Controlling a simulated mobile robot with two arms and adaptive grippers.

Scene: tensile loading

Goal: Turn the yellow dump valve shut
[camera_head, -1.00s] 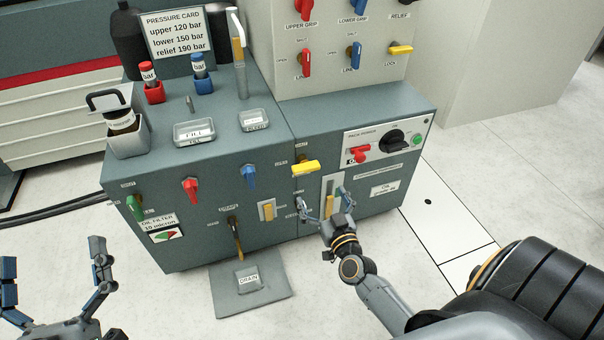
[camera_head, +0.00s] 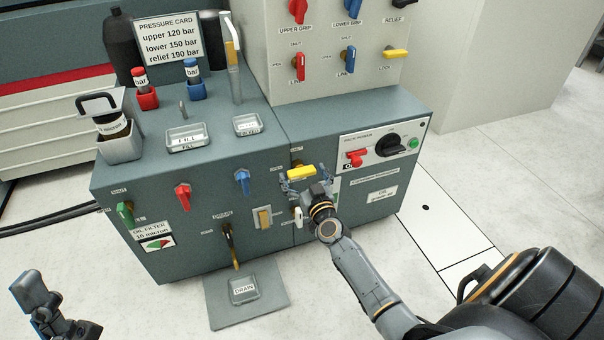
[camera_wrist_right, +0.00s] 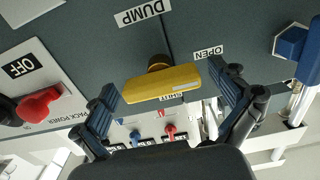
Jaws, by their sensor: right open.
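The yellow dump valve handle (camera_head: 301,173) is on the front of the grey-green cabinet, lying nearly level. In the right wrist view the yellow handle (camera_wrist_right: 162,84) sits on a brass stem, with labels DUMP (camera_wrist_right: 142,13), OPEN (camera_wrist_right: 208,52) and a partly hidden SHUT around it. My right gripper (camera_head: 305,180) is open, its fingers on either side of the handle. In the wrist view the right gripper's fingers (camera_wrist_right: 166,98) flank the handle's two ends, the one at the OPEN side very near it. My left gripper (camera_head: 50,310) is at the lower left, away from the cabinet, only partly in view.
A red pack power lever (camera_head: 355,157) and black knob (camera_head: 394,145) are right of the valve. A blue handle (camera_head: 242,181) and red handle (camera_head: 183,197) are to the left. A drain tray (camera_head: 243,290) lies on the floor. Open floor is at the right.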

